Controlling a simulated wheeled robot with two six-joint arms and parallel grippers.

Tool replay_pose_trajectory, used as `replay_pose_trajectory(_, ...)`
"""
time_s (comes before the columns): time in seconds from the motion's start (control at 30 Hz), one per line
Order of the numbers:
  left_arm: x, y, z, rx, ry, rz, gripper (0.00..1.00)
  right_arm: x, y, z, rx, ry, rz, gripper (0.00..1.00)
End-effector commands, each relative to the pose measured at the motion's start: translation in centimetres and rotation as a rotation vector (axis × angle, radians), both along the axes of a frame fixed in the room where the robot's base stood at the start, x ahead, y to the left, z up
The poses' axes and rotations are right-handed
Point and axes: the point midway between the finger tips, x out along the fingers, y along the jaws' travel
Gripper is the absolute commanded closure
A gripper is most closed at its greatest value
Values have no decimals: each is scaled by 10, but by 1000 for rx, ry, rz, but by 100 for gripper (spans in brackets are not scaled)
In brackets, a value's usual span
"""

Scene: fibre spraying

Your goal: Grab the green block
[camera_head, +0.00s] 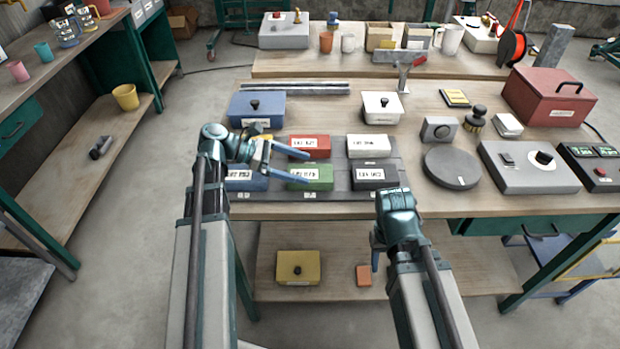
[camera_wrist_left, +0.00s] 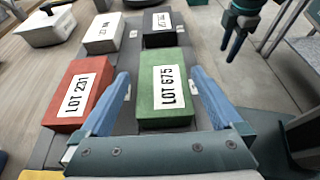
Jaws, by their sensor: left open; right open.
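The green block (camera_head: 311,177) lies on a dark grey mat (camera_head: 328,196) near the front edge of the table, with a white label on top. In the left wrist view the green block (camera_wrist_left: 165,88) reads LOT 675. My left gripper (camera_head: 306,166) is open and empty, its blue fingers pointing at the block. In the left wrist view the left gripper (camera_wrist_left: 160,88) has its fingers apart on either side of the block's near end. I cannot tell whether they touch it. My right gripper (camera_head: 376,254) hangs low in front of the table, its fingers partly hidden.
A red block (camera_head: 309,146) stands close behind the green one. A white block (camera_head: 369,147), a black block (camera_head: 374,175) and a blue block (camera_head: 246,179) share the mat. A blue box (camera_head: 257,108) and a white box (camera_head: 382,107) stand behind.

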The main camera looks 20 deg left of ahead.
Motion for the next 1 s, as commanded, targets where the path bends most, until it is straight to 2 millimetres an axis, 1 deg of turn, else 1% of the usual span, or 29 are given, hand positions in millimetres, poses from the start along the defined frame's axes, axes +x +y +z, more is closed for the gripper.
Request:
replay_pose_trajectory(0.03,0,-6,-7,0,0,-2,0,0,0,-7,0,0,0,50)
replay_pose_trajectory(0.17,2,-22,-19,0,0,-3,0,0,0,-19,0,0,0,50)
replay_pose_trajectory(0.3,7,-37,-23,0,1,-2,0,0,0,-23,0,0,0,50)
replay_pose_trajectory(0.53,8,-38,-21,0,0,0,0,0,0,-21,0,0,0,50)
replay_pose_trajectory(0.57,8,-38,-21,0,0,0,4,0,0,-21,0,0,0,50)
replay_pose_trajectory(0.7,8,-38,-21,0,0,0,29,0,0,-21,0,0,0,50)
replay_pose_trajectory(0.97,8,-38,-21,0,0,0,76,0,0,-21,0,0,0,50)
replay_pose_trajectory(1.0,8,-38,-21,0,0,-1,83,0,0,-21,0,0,0,50)
